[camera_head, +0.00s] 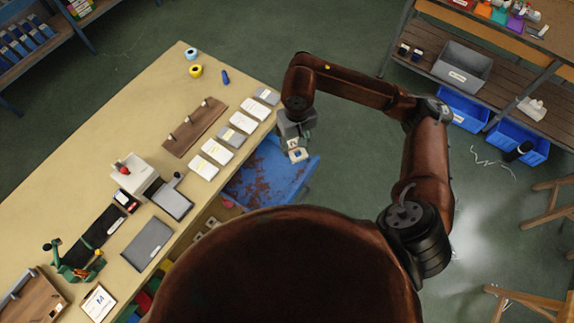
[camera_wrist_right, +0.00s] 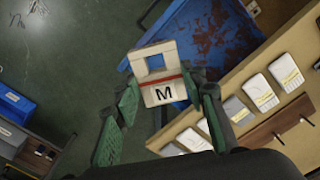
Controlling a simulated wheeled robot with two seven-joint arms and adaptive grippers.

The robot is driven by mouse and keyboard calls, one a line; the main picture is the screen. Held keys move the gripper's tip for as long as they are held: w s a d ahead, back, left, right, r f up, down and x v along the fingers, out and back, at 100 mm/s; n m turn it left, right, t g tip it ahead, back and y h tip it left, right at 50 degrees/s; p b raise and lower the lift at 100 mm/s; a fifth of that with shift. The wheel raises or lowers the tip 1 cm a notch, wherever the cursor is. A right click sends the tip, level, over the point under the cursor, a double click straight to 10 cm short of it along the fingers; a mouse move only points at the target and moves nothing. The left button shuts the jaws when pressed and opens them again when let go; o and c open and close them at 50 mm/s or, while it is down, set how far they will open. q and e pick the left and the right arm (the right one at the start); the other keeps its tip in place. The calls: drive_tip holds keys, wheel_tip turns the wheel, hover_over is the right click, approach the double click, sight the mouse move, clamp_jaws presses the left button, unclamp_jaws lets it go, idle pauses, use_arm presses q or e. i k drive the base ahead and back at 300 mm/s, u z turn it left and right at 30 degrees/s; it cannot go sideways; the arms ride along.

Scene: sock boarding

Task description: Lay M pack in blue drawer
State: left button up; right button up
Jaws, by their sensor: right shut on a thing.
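The M pack (camera_wrist_right: 163,95), a pale block with a black M, a red band and a square hole, is held between the fingers of my right gripper (camera_wrist_right: 160,100) in the wrist view. In the head view the pack (camera_head: 298,154) shows below my right gripper (camera_head: 297,143), near the right edge of the blue drawer. The blue drawer (camera_head: 300,180) is pulled out from the bench's right side, and its worn inside shows. In the wrist view the drawer (camera_wrist_right: 245,20) lies beyond the pack. My left gripper is not in view.
The tan bench (camera_head: 130,95) carries a row of white and grey packs (camera_head: 203,167), a wooden board with pegs (camera_head: 195,127), a white box (camera_head: 135,172) and a green device (camera_head: 75,265). A shelf with blue bins (camera_head: 463,110) stands at the right. Green floor lies between.

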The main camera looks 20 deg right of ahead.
sight(274, 183)
drive_tip(key=z, duration=1.55)
drive_tip(key=k, duration=1.15)
drive_tip(key=u, duration=1.25)
drive_tip(key=i, duration=1)
